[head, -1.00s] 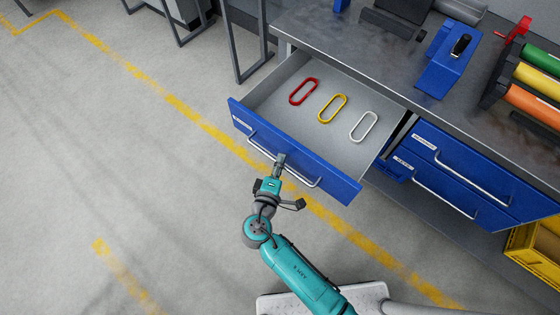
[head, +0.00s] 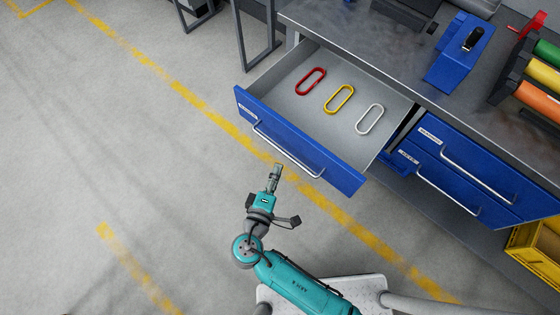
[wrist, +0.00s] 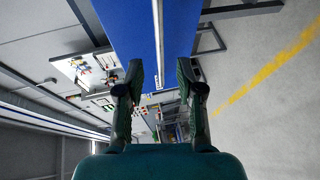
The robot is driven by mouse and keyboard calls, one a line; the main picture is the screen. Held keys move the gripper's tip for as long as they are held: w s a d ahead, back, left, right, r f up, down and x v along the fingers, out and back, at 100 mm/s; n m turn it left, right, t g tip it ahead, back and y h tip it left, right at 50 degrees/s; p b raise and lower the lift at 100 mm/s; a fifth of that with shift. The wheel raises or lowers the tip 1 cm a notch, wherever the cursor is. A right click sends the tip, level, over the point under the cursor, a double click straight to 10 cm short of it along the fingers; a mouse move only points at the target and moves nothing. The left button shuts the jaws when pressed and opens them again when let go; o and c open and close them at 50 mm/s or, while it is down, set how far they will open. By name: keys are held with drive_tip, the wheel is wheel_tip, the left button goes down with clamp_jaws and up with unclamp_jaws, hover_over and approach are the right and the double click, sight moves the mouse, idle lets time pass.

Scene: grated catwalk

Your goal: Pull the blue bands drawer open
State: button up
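The blue drawer (head: 300,145) stands pulled out from under the workbench, its grey interior showing. A red, a yellow and a white oblong band (head: 339,99) lie flat inside it. A small label on its front is too small to read. Its silver bar handle (head: 287,152) runs along the front. My gripper (head: 277,168) is just in front of the handle, apart from it. In the wrist view my gripper (wrist: 160,78) has its fingers spread with nothing between them; the handle (wrist: 158,35) and blue front (wrist: 125,30) lie beyond the fingertips.
The workbench top (head: 395,65) carries a blue block tool (head: 460,55) and coloured rolls (head: 545,75). A yellow crate (head: 535,245) sits below right. The floor at left is clear.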

drive_tip(key=shift+v, duration=1.8)
drive_tip(key=s+d+f+g+y, duration=0.2)
drive_tip(key=s+d+f, duration=0.15)
drive_tip(key=d, duration=0.25)
drive_tip(key=s+d+f+g+y, duration=0.1)
drive_tip(key=s+d+f+y, duration=0.15)
drive_tip(key=d+f, duration=0.3)
drive_tip(key=s+d+r+m+g+y, duration=0.1)
drive_tip(key=s+d+r+m+y, duration=0.25)
drive_tip(key=s, duration=0.65)
drive_tip(key=s+d+r+m+t+h, duration=0.1)
drive_tip(key=s+r+m, duration=0.3)
drive_tip(key=r, duration=0.5)
drive_tip(key=s+d+r+m+t+h, duration=0.1)
drive_tip(key=s+d+r+m+t, duration=0.2)
drive_tip(key=r, duration=0.5)
drive_tip(key=shift+s+r+m, duration=0.4)
drive_tip(key=shift+s+m, duration=0.4)
drive_tip(key=shift+m, duration=0.35)
